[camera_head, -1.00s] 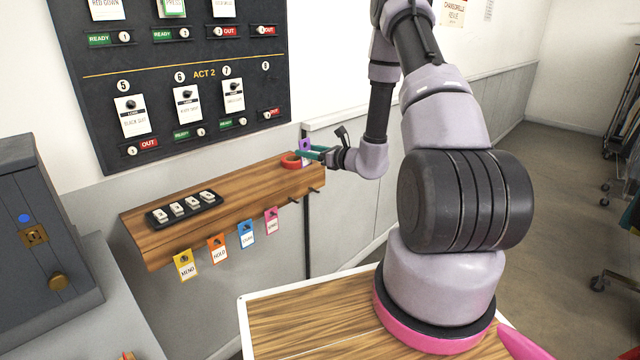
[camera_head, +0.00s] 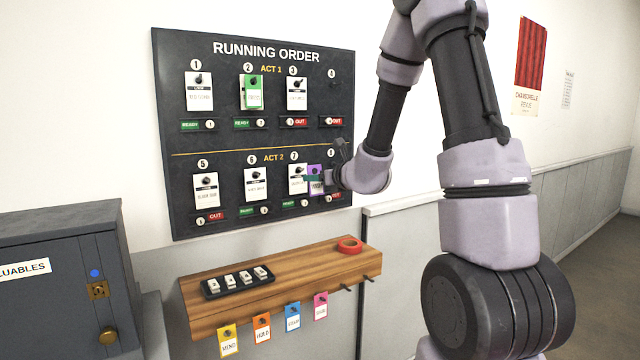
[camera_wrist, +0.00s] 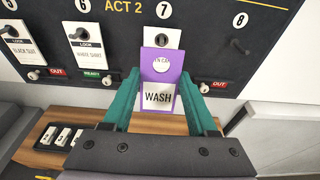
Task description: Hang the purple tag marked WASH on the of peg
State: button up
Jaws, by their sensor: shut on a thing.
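My gripper (camera_wrist: 160,106) is shut on the purple tag marked WASH (camera_wrist: 158,97), held upright between its green fingers. The tag's round hole shows at its top, with a white card behind it. In the head view the purple tag (camera_head: 315,172) is in front of the black board (camera_head: 215,140), overlapping the right side of the card under 7 (camera_head: 296,178). I cannot tell whether it touches the board. The peg under 8 (camera_wrist: 238,48) is bare in the wrist view; my gripper hides it in the head view.
A grey box (camera_head: 50,285) stands at left.

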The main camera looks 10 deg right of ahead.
aim_at(299, 176)
jog(key=shift+r+x, duration=0.2)
jog(key=shift+x, duration=1.7)
jog(key=shift+r+x, duration=0.25)
jog(key=shift+x, duration=1.6)
jog(key=shift+w+a+f, duration=0.2)
jog(key=shift+w+f, duration=0.05)
jog(key=shift+w, duration=0.4)
jog(key=o, duration=1.4)
jog(key=shift+c, duration=0.2)
